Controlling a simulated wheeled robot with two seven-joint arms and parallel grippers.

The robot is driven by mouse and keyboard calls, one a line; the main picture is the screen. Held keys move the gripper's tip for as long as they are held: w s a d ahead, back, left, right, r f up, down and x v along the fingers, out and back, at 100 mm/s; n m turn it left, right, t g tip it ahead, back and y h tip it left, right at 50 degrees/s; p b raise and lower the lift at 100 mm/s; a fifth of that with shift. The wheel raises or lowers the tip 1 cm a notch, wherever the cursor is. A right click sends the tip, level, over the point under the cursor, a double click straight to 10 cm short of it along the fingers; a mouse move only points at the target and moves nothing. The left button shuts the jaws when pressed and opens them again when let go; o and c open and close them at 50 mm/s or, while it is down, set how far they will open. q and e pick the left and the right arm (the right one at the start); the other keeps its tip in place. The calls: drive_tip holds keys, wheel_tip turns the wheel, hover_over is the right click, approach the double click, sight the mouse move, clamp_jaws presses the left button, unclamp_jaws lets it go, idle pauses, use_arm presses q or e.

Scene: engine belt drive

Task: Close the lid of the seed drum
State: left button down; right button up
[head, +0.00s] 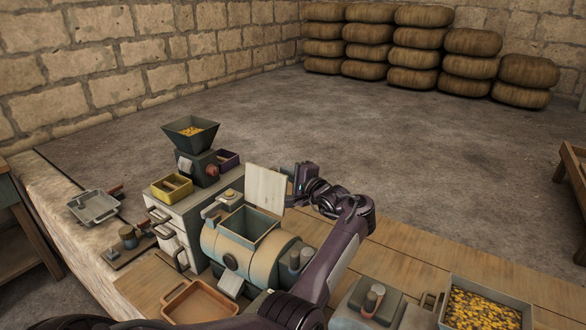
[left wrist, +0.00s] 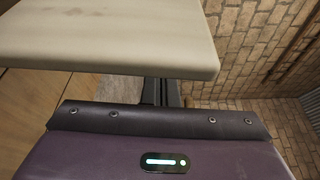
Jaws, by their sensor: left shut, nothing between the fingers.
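The seed drum (head: 238,265) is a cream barrel on the bench in the head view, with an open square mouth at its top. Its pale, flat lid (head: 265,188) stands upright at the back of the mouth. My left gripper (head: 304,178) is just right of the lid, at about its height. In the left wrist view the lid (left wrist: 110,42) fills the upper left as a pale board, close to the gripper. The gripper's dark fingers (left wrist: 161,92) are together and empty, partly hidden by the lid. I cannot tell whether they touch it. My right gripper is out of view.
A hopper mill (head: 191,132) and a yellow box (head: 172,187) stand left of the drum. An orange tray (head: 199,302) lies in front. A crate of yellow seeds (head: 484,309) is at the lower right. Bare boards (head: 400,257) lie right of my arm.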

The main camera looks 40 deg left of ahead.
use_arm(q)
drive_tip(key=shift+s+r+p, duration=0.15)
drive_tip(key=shift+s+p, duration=0.15)
drive_tip(key=shift+s, duration=0.45)
drive_tip(key=shift+d, duration=0.1)
